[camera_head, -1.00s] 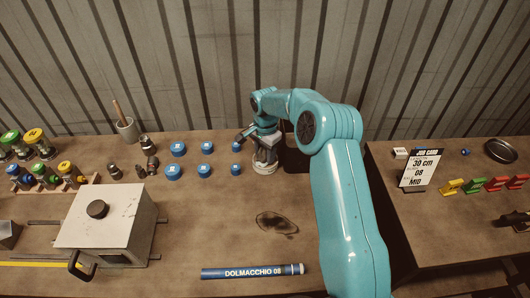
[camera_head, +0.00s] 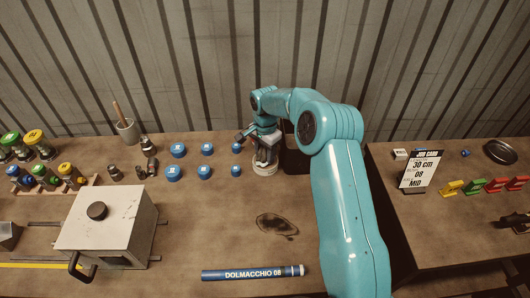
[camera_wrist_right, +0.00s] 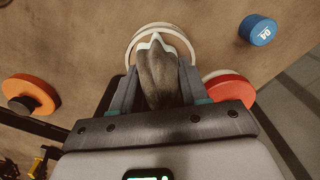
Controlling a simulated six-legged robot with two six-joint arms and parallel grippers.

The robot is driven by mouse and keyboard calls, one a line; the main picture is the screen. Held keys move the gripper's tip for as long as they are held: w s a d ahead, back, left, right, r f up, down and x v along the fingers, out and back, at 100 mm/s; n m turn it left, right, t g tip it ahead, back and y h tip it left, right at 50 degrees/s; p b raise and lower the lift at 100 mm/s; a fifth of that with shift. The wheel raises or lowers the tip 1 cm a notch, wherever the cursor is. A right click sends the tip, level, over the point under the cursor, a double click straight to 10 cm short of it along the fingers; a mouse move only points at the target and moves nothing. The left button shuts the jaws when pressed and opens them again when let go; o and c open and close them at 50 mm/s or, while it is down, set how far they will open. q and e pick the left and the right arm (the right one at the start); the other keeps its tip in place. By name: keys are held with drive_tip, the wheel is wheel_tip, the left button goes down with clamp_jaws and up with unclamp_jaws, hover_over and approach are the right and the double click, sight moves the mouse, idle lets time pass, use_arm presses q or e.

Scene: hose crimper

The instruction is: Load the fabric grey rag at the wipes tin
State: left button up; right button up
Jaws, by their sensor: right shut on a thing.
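The grey fabric rag (camera_wrist_right: 163,75) is pinched upright between the fingers of my right gripper (camera_wrist_right: 160,85), its folded, pale-edged top sticking out past the fingertips. In the head view my right gripper (camera_head: 265,149) points down at the back of the bench. The wipes tin (camera_head: 264,169) stands directly below it, pale and round. Its round white rim (camera_wrist_right: 143,33) shows just beyond the rag in the wrist view. The rag overlaps the tin there; I cannot tell whether it is inside or above it. My left gripper is not in view.
Several blue caps (camera_head: 173,173) stand left of the tin. A crimper box (camera_head: 125,215), a dark stain (camera_head: 276,224) and a blue hose tube (camera_head: 253,272) lie nearer. A job card (camera_head: 421,170) stands on the right bench. A red disc (camera_wrist_right: 230,88) is close beside my right gripper.

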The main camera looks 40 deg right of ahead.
wheel_tip(320, 180, up, 4)
drive_tip(key=shift+f+p, duration=0.15)
drive_tip(key=shift+p, duration=0.45)
drive_tip(key=shift+r, duration=1.25)
